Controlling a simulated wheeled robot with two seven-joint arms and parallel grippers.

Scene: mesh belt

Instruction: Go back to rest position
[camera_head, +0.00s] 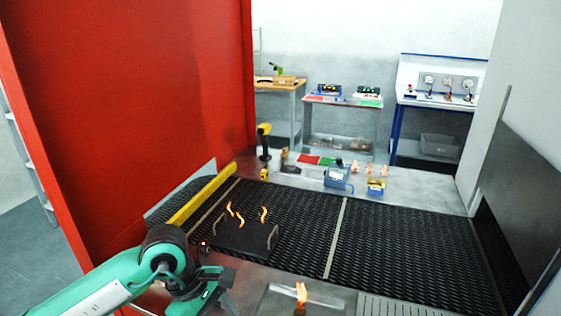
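My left arm comes in from the lower left, and its dark gripper (212,296) hangs low over the near edge of the black mesh belt (385,240). The fingers are partly hidden and cut by the bottom edge, so I cannot tell if they are open or shut. A black tray (250,243) with handles sits on the belt just beyond this gripper, with several orange curved parts (239,220) on it. My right gripper is not in view.
A grey housing (530,180) bounds the right. One orange part (301,292) is on the near ledge. Tools and a blue box (337,177) stand behind. The belt's right half is clear.

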